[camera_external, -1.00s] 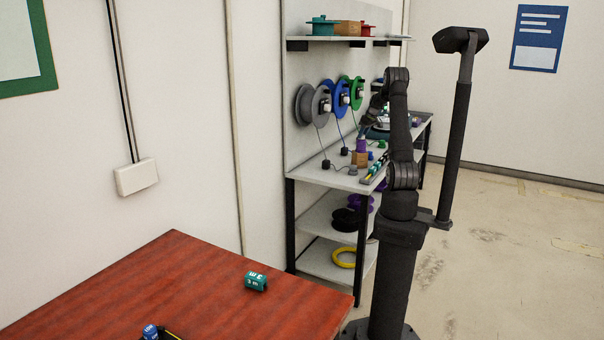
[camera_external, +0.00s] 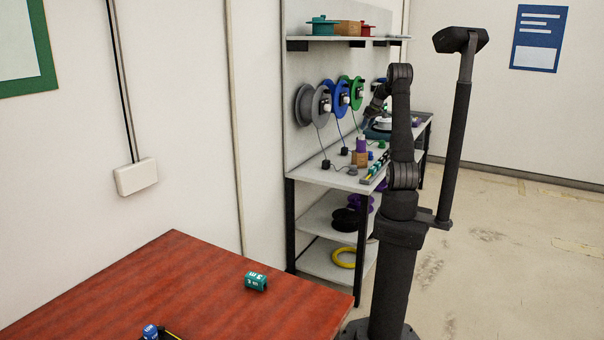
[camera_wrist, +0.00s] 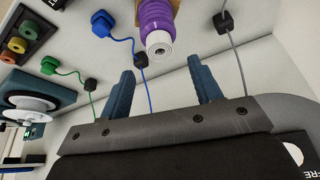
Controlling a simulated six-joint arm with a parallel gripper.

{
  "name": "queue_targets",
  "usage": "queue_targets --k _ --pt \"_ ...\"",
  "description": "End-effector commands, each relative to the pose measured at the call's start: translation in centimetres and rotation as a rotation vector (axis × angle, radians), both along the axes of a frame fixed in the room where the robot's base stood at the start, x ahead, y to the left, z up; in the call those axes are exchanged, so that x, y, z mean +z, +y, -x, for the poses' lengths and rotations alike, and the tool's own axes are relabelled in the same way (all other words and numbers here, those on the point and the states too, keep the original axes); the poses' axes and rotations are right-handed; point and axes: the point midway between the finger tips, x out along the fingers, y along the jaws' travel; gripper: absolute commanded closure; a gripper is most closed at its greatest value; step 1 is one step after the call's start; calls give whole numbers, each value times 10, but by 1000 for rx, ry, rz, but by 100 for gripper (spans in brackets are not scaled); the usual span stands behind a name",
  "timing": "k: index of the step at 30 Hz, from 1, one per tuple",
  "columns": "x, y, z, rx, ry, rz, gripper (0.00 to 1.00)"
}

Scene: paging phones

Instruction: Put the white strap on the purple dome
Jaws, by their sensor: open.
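My gripper (camera_wrist: 164,86) is open, with nothing between its two blue-grey fingers in the wrist view. A purple ribbed piece (camera_wrist: 156,18) with a white round end stands just beyond the fingertips, above the gap between them. In the external view the purple piece (camera_external: 361,145) stands upright on a wooden block on the bench. I cannot tell whether it is the purple dome. A white round coil (camera_wrist: 27,108) sits on a teal device at the left of the wrist view, apart from my gripper. No white strap can be made out for certain.
Blue (camera_wrist: 112,24) and green (camera_wrist: 48,66) plugs trail cords to small black blocks on the bench. A tray of coloured rolls (camera_wrist: 22,38) lies at upper left. Grey, blue and green reels (camera_external: 343,95) hang on the back panel above the bench.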

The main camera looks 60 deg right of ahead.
Motion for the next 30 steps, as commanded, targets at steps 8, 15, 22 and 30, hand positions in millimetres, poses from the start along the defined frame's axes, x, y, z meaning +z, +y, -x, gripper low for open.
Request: queue_targets --k 8,15,22,30 --pt "45 4 18 1 -1 2 42" --pt "55 6 22 1 1 0 42" --pt "55 6 22 1 1 -1 42" --pt "33 4 13 2 2 -4 42"
